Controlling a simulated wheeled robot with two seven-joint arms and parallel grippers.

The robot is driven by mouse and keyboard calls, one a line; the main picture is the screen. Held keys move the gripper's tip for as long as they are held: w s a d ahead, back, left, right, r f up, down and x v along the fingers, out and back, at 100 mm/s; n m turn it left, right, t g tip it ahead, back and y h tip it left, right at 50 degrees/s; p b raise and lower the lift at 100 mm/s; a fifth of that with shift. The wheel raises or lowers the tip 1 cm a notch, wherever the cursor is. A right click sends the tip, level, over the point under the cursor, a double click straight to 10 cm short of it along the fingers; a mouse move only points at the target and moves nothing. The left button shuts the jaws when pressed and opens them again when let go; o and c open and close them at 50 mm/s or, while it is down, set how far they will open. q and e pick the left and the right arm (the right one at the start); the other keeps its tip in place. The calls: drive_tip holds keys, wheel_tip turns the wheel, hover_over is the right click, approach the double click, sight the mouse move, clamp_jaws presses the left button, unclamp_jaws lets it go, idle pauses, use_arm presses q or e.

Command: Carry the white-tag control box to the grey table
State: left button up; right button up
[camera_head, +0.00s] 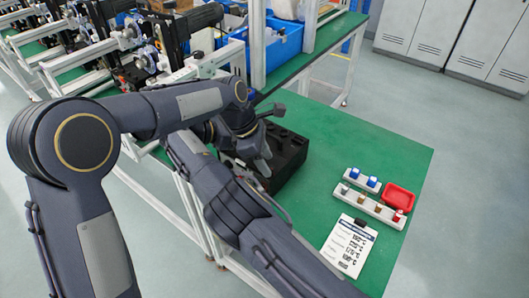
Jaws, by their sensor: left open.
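My left gripper (268,136) is open over the near-left part of a green-topped table (335,130). Its fingers are just above or beside a black block-like case (289,160) with dark recesses in its top. I cannot tell whether they touch it. My arms hide the case's left part. I see no white tag on it and cannot tell whether it is the control box. My right arm crosses from the lower right beneath the left arm, and its gripper is hidden. No grey table can be made out.
A white printed card (347,246), a red tray (398,196) and white holders (368,207) with small blue, brown and red pieces lie at the table's right. A blue bin (277,45) stands on the bench behind. Grey cabinets (430,30) line the back right. Open floor (480,150) lies right.

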use_arm(q)
drive_tip(key=shift+d+f, duration=0.2)
drive_tip(key=shift+f, duration=0.3)
use_arm(e)
drive_tip(key=shift+w+d+f, duration=0.2)
drive_tip(key=shift+d+f, duration=0.05)
drive_tip(key=shift+d, duration=0.2)
